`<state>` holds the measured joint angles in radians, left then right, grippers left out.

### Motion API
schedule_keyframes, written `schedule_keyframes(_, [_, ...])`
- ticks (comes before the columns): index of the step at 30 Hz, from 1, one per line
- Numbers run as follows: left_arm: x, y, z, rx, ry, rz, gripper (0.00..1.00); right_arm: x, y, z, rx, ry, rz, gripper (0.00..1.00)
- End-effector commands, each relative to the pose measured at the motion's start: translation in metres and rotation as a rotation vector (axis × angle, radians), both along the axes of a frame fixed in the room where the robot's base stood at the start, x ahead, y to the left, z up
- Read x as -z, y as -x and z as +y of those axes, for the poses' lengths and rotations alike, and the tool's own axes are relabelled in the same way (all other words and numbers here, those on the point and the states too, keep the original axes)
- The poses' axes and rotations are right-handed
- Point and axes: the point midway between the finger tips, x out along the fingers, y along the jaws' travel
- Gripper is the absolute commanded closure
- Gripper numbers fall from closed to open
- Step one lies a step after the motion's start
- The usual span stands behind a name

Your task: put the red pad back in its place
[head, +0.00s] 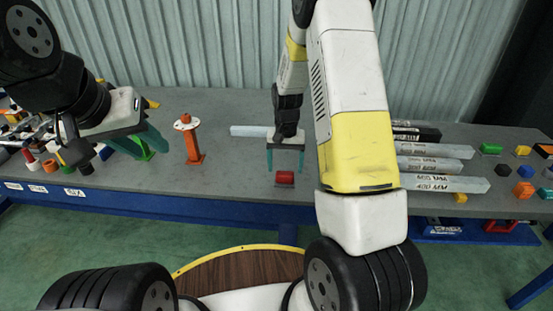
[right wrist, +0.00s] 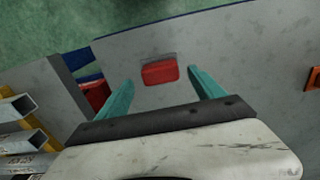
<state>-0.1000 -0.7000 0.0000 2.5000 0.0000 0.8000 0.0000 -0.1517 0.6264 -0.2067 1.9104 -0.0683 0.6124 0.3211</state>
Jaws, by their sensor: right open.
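The red pad (head: 285,178) is a small red block lying on the grey bench near its front edge. It also shows in the right wrist view (right wrist: 160,72), between and just beyond the fingertips, apart from both. My right gripper (head: 286,172) is open and empty above the bench, just behind the pad in the head view; its teal fingers also frame the pad in the right wrist view (right wrist: 160,82). My left gripper (head: 146,154) is at the left of the bench, its teal fingers apart, with a green piece near them. I cannot tell whether they touch it.
An orange stand (head: 190,140) is upright between my grippers. Long grey bars (head: 440,183) lie to the right, partly behind my right arm. Several coloured blocks (head: 524,190) sit at the far right. Clutter (head: 35,140) fills the left end. Bench around the pad is clear.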

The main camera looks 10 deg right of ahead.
Motion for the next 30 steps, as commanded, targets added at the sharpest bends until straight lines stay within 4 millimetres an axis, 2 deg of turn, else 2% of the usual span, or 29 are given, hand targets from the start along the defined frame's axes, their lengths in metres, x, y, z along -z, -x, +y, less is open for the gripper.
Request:
schedule_keyframes(1, [0.0,0.0,0.0,0.0,0.0,0.0,0.64,-0.013,-0.002,0.0,0.0,0.0,-0.006,0.22])
schedule_keyframes(6, [0.0,0.0,0.0,0.0,0.0,0.0,0.64,-0.049,-0.001,0.001,-0.001,-0.001,-0.005,0.22])
schedule_keyframes(16, [0.0,0.0,0.0,0.0,0.0,0.0,0.64,-0.088,0.002,0.0,-0.004,-0.006,-0.01,0.22])
schedule_keyframes(18, [0.0,0.0,0.0,0.0,0.0,0.0,0.64,-0.104,0.008,0.001,-0.011,-0.02,-0.031,0.22])
schedule_keyframes(20, [0.0,0.0,0.0,0.0,0.0,0.0,0.64,-0.123,0.017,0.002,-0.024,-0.038,-0.06,0.22])
schedule_keyframes(23, [0.0,0.0,0.0,0.0,0.0,0.0,0.64,-0.163,0.039,0.005,-0.056,-0.072,-0.124,0.22])
schedule_keyframes(27, [0.0,0.0,0.0,0.0,0.0,0.0,0.64,-0.213,0.082,0.009,-0.113,-0.113,-0.225,0.22])
schedule_keyframes(30, [0.0,0.0,0.0,0.0,0.0,0.0,0.64,-0.242,0.116,0.012,-0.157,-0.13,-0.299,0.22])
